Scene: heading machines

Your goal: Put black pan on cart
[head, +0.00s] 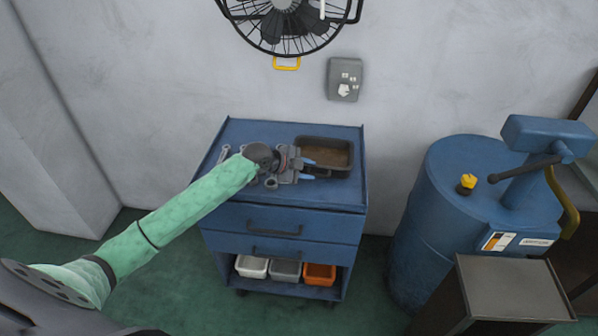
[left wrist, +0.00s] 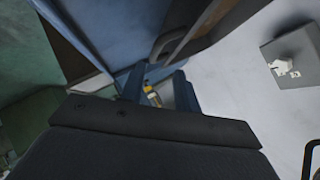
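The black pan (head: 328,150), a dark rectangular tray with a brownish inside, sits on the right part of the blue cart's top (head: 290,131). Its dark edge also shows in the left wrist view (left wrist: 172,40). My left gripper (head: 310,170) is just left of the pan, low over the cart top, its blue fingers pointing at the pan's near left corner. In the left wrist view the fingers (left wrist: 160,90) stand apart with nothing clearly held between them. I cannot tell whether a finger touches the pan. My right gripper is not in view.
A wrench (head: 224,153) lies on the cart's left side. Small bins (head: 286,270) stand on its lower shelf. A blue drum (head: 430,210) and a dark cabinet (head: 508,288) stand at right. A fan (head: 290,20) and a grey box (head: 345,80) are on the wall behind.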

